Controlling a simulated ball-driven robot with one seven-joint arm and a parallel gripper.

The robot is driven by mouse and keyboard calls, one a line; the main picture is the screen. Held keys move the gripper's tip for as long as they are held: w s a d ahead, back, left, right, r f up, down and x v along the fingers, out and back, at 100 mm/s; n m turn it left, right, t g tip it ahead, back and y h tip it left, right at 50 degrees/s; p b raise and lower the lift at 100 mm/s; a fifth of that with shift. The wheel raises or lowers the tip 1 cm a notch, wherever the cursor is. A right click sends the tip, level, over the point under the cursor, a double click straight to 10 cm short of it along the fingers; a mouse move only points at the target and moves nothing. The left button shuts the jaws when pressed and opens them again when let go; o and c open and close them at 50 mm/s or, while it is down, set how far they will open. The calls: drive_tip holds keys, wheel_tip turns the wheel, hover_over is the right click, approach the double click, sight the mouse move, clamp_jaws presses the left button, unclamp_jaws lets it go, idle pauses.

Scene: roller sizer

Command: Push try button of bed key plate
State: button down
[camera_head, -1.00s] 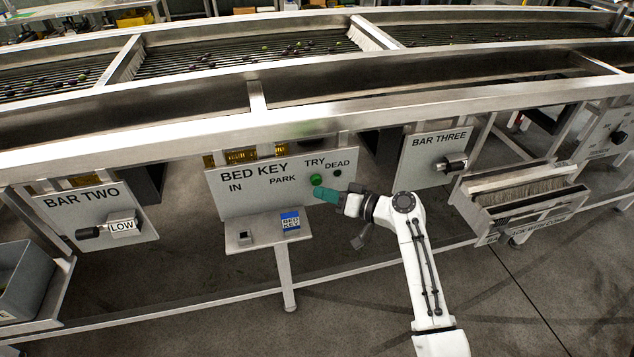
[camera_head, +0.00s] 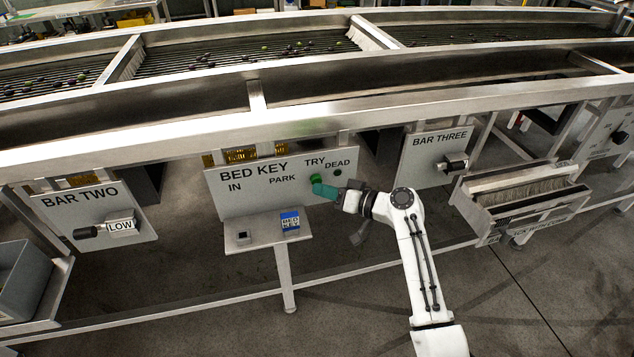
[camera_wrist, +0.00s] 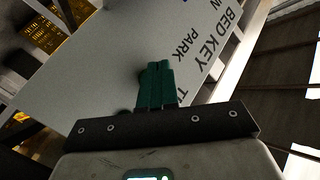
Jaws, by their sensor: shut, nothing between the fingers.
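The bed key plate (camera_head: 235,196) is a grey panel below the sizer, lettered BED KEY, IN, PARK, TRY and DEAD. The green try button (camera_head: 315,178) sits under the word TRY. My gripper (camera_head: 318,189) has teal fingers, shut and empty, with their tips at the button's lower right edge; whether they touch it I cannot tell.
A dark round fitting (camera_head: 337,171) sits under DEAD. A blue-and-white BED KEY block (camera_head: 290,221) and a small dark socket (camera_head: 243,237) are on the shelf (camera_head: 265,238) below. The BAR TWO (camera_head: 75,214) and BAR THREE plates (camera_head: 420,166) flank it.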

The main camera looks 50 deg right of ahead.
drive_tip(key=shift+w+d+b, duration=0.25)
drive_tip(key=shift+w+b, duration=0.05)
drive_tip(key=shift+w, duration=0.05)
idle(0.5)
idle(0.3)
drive_tip(key=shift+s+a+p, duration=0.3)
drive_tip(key=shift+s+a, duration=0.25)
drive_tip(key=shift+s, duration=0.25)
drive_tip(key=shift+s+a+p, duration=0.3)
drive_tip(key=shift+s+a, duration=0.4)
drive_tip(key=shift+s, duration=0.35)
drive_tip(key=shift+s+a+p, duration=0.25)
drive_tip(key=shift+s+a, duration=0.45)
drive_tip(key=shift+s, duration=0.35)
